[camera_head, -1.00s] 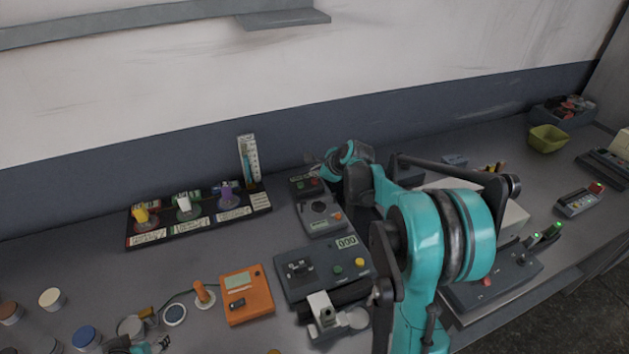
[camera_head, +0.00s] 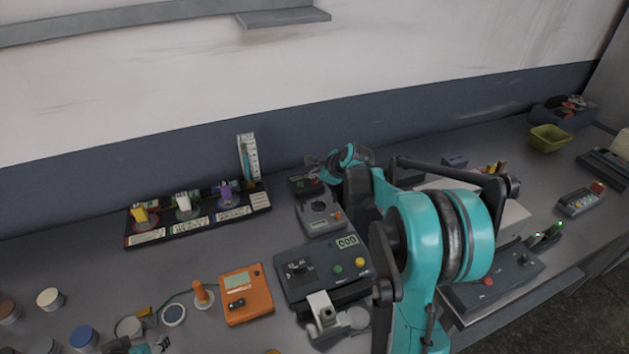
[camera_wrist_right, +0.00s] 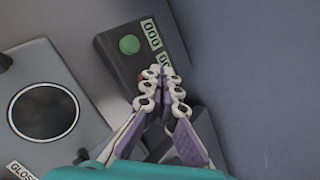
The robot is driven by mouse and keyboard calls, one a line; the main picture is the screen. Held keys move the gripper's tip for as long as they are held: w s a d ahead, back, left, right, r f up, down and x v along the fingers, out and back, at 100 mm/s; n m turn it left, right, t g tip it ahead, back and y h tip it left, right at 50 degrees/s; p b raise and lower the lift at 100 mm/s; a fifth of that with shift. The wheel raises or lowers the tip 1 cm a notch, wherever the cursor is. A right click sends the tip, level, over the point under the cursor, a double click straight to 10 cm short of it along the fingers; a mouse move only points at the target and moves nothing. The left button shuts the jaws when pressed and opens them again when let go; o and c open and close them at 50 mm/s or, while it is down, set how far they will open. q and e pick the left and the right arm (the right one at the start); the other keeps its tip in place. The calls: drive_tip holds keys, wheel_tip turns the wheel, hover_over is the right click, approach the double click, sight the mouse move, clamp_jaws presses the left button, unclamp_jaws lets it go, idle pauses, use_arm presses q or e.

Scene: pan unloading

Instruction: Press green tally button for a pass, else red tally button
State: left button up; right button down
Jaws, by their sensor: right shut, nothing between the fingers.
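The tally box (camera_head: 302,186) is a small dark box at the back of the bench, partly behind my right gripper (camera_head: 316,165). In the right wrist view its round green button (camera_wrist_right: 129,45) is in plain sight beside a 000 readout. The red button (camera_wrist_right: 141,76) is mostly hidden behind the fingers, with a second readout partly covered. My right gripper (camera_wrist_right: 163,72) is shut and empty, its tips over the box's red-button end. Contact cannot be told. What looks like my left gripper (camera_head: 150,346) shows only in part at the bottom edge; its jaws are unclear.
A grey device with a round dark dish (camera_head: 321,216) stands just in front of the tally box. A larger grey box (camera_head: 308,279) with knob and buttons and an orange meter (camera_head: 246,294) are nearer. A rack of coloured items (camera_head: 158,234) lies left. Bare bench separates them.

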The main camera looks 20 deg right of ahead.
sight(316, 181)
use_arm(q)
drive_tip(key=shift+f, duration=0.25)
use_arm(e)
drive_tip(key=shift+f, duration=0.35)
use_arm(q)
drive_tip(key=shift+r, duration=0.15)
use_arm(e)
drive_tip(key=shift+r, duration=0.15)
use_arm(q)
drive_tip(key=shift+r+p, duration=0.5)
drive_tip(key=shift+r, duration=0.1)
use_arm(e)
drive_tip(key=shift+r, duration=0.8)
drive_tip(key=shift+r+p, duration=1.95)
drive_tip(key=shift+r, duration=0.65)
use_arm(q)
wheel_tip(316, 181, up, 4)
drive_tip(key=shift+f, duration=0.1)
use_arm(e)
drive_tip(key=shift+f, duration=0.1)
